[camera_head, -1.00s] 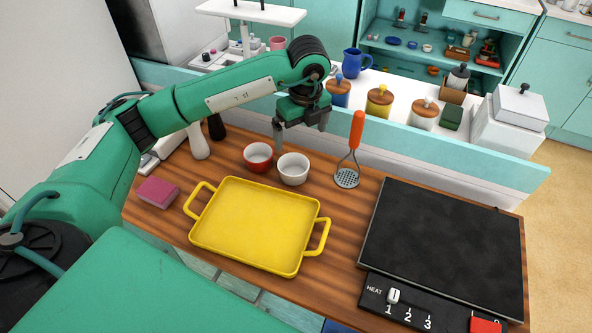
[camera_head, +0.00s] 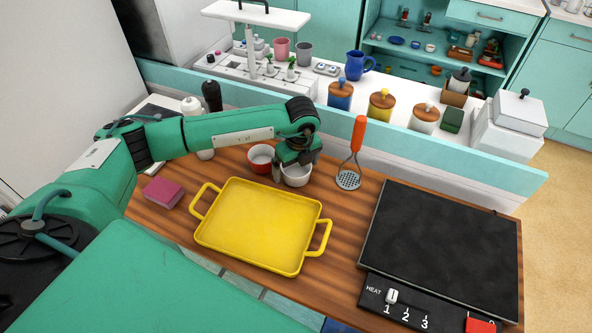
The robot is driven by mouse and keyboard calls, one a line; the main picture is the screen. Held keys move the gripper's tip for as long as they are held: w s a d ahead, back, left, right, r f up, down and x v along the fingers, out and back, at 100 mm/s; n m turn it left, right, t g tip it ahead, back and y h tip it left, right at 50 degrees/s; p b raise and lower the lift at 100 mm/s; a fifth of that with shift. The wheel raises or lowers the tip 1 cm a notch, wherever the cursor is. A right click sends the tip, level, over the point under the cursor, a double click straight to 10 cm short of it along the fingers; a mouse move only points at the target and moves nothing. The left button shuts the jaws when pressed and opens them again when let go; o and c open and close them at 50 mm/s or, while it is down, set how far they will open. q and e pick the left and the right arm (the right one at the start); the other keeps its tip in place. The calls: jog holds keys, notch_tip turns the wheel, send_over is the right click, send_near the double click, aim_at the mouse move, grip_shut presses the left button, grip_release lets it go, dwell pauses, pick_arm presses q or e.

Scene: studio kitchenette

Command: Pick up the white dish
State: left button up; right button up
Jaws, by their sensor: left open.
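The white dish (camera_head: 297,180) is a small round bowl on the wooden counter, right of a small red bowl (camera_head: 261,160) and behind the yellow tray. My left gripper (camera_head: 294,170) is lowered right at the white dish, pointing down, and hides much of its top. It is open. Its fingertips are mostly hidden, so I cannot tell whether they touch the rim. The dish sits upright on the counter. My right gripper is out of view.
A yellow two-handled tray (camera_head: 258,228) lies in front. A masher with an orange handle (camera_head: 358,134) stands to the right, beside the black hotplate (camera_head: 440,240). A pink sponge (camera_head: 163,192) lies at left. A teal ledge (camera_head: 420,145) runs behind the counter.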

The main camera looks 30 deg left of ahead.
pick_arm(q)
jog(key=shift+f, duration=0.3)
jog(key=c, duration=1.1)
jog(key=shift+r, duration=0.1)
